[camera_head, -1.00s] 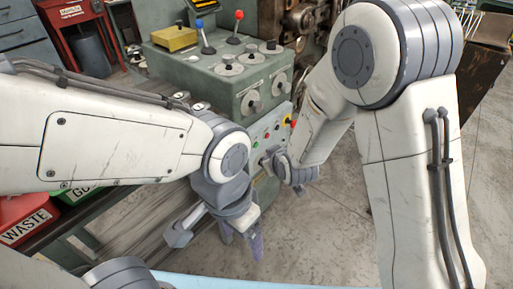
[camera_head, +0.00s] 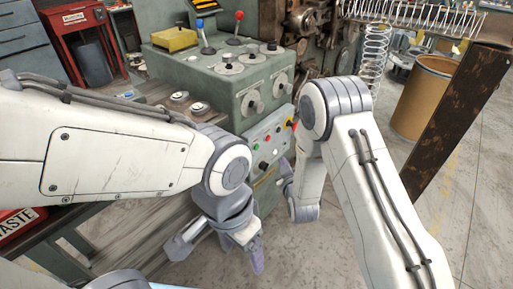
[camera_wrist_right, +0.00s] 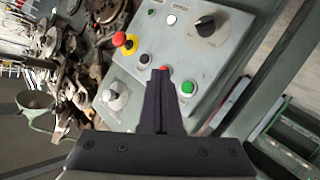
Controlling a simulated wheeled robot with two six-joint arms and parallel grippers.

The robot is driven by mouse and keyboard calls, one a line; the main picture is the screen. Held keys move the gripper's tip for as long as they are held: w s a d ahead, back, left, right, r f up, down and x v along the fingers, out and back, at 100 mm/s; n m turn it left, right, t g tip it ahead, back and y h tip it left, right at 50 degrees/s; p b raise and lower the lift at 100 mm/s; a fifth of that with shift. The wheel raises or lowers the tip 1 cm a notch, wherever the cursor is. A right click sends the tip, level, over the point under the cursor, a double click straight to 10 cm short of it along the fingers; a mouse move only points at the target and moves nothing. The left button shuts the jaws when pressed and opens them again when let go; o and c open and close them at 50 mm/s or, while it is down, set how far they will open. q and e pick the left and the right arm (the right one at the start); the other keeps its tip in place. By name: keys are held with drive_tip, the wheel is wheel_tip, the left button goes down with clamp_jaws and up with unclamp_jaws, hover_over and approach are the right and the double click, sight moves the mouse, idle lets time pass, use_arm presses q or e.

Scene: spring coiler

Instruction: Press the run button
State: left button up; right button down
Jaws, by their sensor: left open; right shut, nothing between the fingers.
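The green machine's control panel (camera_head: 268,142) faces my right arm and carries several buttons. In the right wrist view, a green button (camera_wrist_right: 187,87) lies just right of my fingertips, and a red button (camera_wrist_right: 164,70) is partly hidden behind them. A black button (camera_wrist_right: 144,58) is to their upper left. Their labels are unreadable, so I cannot tell which is the run button. My right gripper (camera_wrist_right: 161,73) is shut and empty, pointing at the panel; contact is unclear. It also shows in the head view (camera_head: 286,170). My left gripper (camera_head: 220,248) is open and empty, below the panel.
A red mushroom button (camera_wrist_right: 122,40) on yellow, a black rotary knob (camera_wrist_right: 205,24) and a grey knob (camera_wrist_right: 115,95) surround the buttons. The workbench (camera_head: 150,225) is at left. A rusty beam (camera_head: 460,125) and a brown drum (camera_head: 424,95) stand at right.

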sight(257, 147)
drive_tip(key=w+a, duration=0.4)
drive_tip(key=a, duration=0.2)
drive_tip(key=shift+w+a, duration=0.25)
drive_tip(key=shift+w, duration=0.1)
drive_tip(key=shift+a+b, duration=0.1)
drive_tip(key=shift+b, duration=0.2)
idle(1.6)
drive_tip(key=shift+w+a, duration=0.15)
drive_tip(key=shift+a, duration=0.1)
drive_tip(key=shift+w+a, duration=0.25)
drive_tip(key=shift+a, duration=0.05)
idle(0.9)
drive_tip(key=shift+d, duration=0.1)
drive_tip(key=shift+s+d, duration=0.5)
drive_tip(key=shift+d, duration=0.05)
